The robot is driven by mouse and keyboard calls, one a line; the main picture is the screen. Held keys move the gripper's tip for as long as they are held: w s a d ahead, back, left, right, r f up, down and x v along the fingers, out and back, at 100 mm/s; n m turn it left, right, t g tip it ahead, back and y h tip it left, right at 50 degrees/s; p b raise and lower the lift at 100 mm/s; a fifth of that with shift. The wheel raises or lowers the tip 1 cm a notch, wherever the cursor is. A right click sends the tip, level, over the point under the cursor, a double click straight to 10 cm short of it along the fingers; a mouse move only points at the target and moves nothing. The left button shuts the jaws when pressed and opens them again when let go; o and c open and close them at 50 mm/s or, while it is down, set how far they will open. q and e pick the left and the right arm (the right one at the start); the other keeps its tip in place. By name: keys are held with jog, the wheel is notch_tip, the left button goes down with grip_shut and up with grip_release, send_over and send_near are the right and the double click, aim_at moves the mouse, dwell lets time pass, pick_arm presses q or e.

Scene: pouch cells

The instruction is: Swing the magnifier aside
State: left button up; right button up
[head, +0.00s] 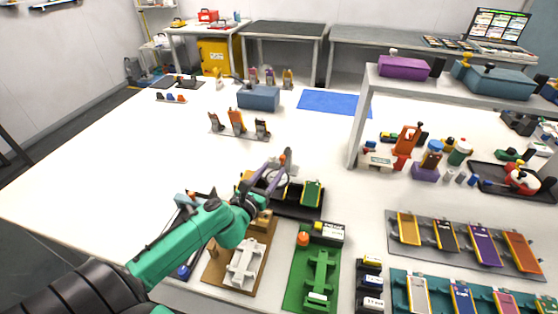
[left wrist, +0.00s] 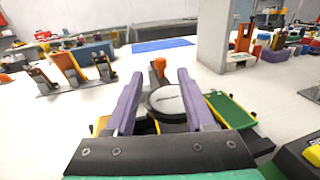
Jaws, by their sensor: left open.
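The magnifier (left wrist: 166,99), a round grey lens with a dark rim, stands over a dark tray (head: 300,212) with yellow corners. In the head view the magnifier (head: 273,178) is partly covered by my gripper. An orange knob (left wrist: 159,66) shows just beyond the lens. My left gripper (head: 274,170) is open, with purple fingers reaching over the tray. In the left wrist view its fingers (left wrist: 159,78) lie on either side of the lens and knob, with nothing clearly held; contact cannot be told. A green piece (head: 312,192) lies at the tray's right. My right gripper is out of view.
A brown board (head: 264,268) and a green board (head: 301,284) lie in front of the tray. A raised shelf (head: 355,140) stands to the right. Upright orange and black holders (head: 236,122) stand behind. The table's left side is mostly clear.

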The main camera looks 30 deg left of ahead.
aim_at(281, 159)
pick_arm(q)
jog(key=w, duration=0.5)
grip_shut()
dwell(1.4)
